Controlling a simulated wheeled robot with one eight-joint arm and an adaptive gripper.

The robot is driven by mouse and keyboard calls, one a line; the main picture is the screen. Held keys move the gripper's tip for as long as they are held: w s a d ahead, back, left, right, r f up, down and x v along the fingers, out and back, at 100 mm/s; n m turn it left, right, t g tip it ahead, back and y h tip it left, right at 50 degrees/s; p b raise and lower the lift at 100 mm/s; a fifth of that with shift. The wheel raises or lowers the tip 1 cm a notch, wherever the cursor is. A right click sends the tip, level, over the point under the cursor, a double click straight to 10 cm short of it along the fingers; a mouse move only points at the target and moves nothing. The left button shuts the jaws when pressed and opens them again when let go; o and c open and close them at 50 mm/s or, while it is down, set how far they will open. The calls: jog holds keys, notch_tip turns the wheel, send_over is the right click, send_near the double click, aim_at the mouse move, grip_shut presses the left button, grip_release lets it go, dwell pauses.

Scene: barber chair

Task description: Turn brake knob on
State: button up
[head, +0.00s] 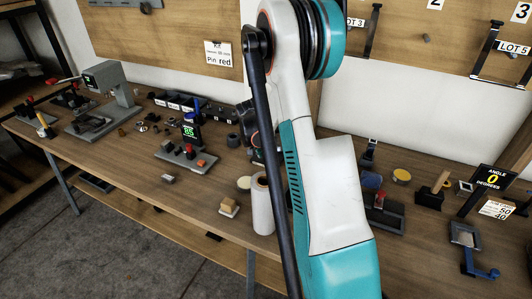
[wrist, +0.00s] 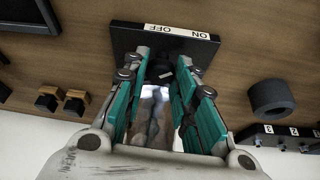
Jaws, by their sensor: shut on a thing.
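In the wrist view, a dark base plate (wrist: 124,38) carries a pale label (wrist: 177,32) reading "ON" and "OFF", upside down in this view. My gripper (wrist: 172,72) has its two teal fingers over the plate, one on each side of a small dark brake knob (wrist: 186,63). The gripper is shut on the knob. The fingers hide much of the knob, and I cannot tell which way it points. In the head view my arm covers the gripper and the knob.
The wooden bench (head: 110,165) holds many small fixtures. A white roll (head: 262,205) and a small block (head: 229,207) stand near its front edge. In the wrist view a dark ring (wrist: 271,97) and a numbered strip (wrist: 285,137) lie to the right.

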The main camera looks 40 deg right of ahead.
jog(key=m, duration=0.1)
jog(key=m+g, duration=0.1)
jog(key=m, duration=0.1)
jog(key=shift+w+m, duration=0.2)
jog(key=shift+m, duration=0.1)
jog(key=shift+w+m+g, duration=0.1)
jog(key=shift+m+g, duration=0.8)
jog(key=shift+m, duration=1)
jog(key=o, duration=1.1)
jog(key=shift+c, duration=0.2)
jog(key=v, duration=1.2)
jog(key=shift+w+d, duration=0.15)
